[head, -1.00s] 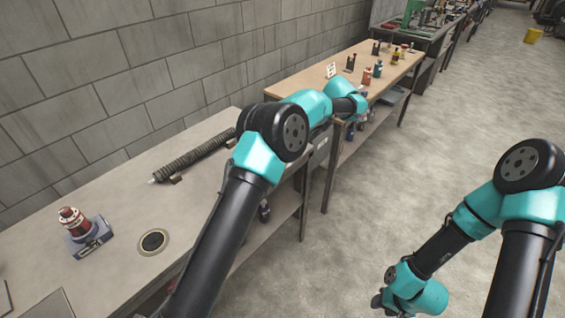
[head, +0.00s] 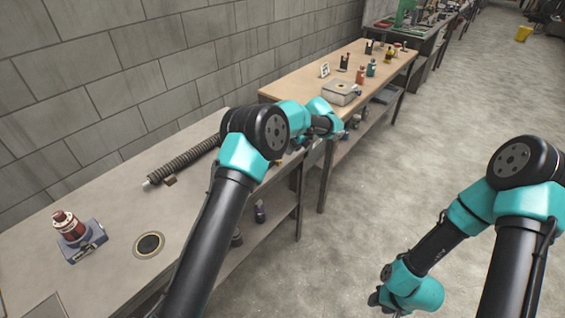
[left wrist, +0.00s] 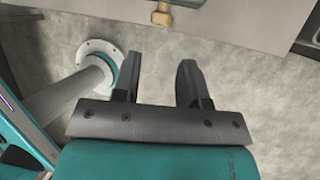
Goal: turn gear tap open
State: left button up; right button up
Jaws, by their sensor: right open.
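I cannot make out with certainty which thing is the gear tap. A small brass knob (left wrist: 161,15) shows at the top of the left wrist view, at the edge of a grey surface.
The near bench holds a ribbed tube (head: 185,160), a red-topped device (head: 78,236) on a blue-grey base and a dark round inset (head: 149,244). The wooden bench (head: 300,84) beyond carries a grey box (head: 341,92) and small bottles.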

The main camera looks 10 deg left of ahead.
aim_at(281, 164)
pick_arm(q)
jog(key=x, duration=0.8)
jog(key=shift+a+f, duration=0.2)
jog(key=shift+f, duration=0.15)
jog(key=c, duration=0.6)
